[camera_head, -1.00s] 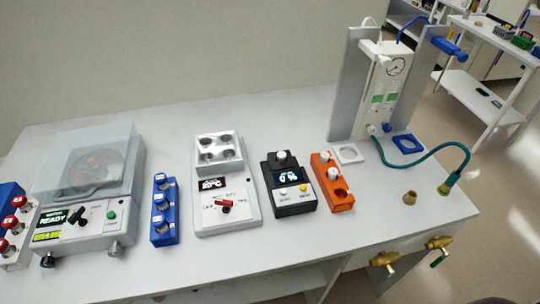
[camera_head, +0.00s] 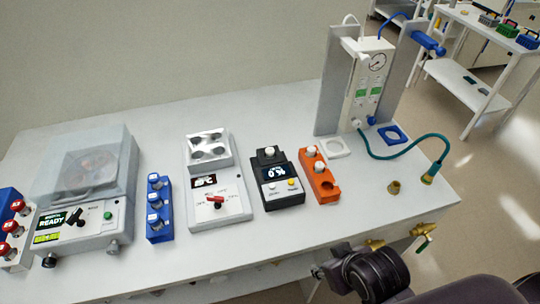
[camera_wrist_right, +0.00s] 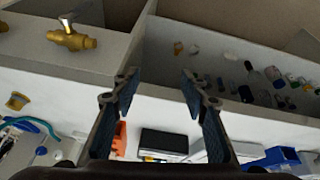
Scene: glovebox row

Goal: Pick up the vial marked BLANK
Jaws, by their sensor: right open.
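No label reading BLANK is legible. An orange rack (camera_head: 330,195) on the bench holds two white-capped vials, one at the back (camera_head: 310,152) and one in the middle (camera_head: 320,167); its front hole looks empty. My right gripper (camera_wrist_right: 160,88) is open and empty in the right wrist view. In the head view my right arm is at the bottom right, in front of the bench edge and apart from the racks. My left gripper is not in view.
A black meter (camera_head: 283,198) stands left of the orange rack, then a grey heater block (camera_head: 215,210) and a lidded centrifuge (camera_head: 85,190). Right are a green hose (camera_head: 390,156) and a brass fitting (camera_head: 393,187). Brass taps (camera_head: 424,229) stick out from the bench front.

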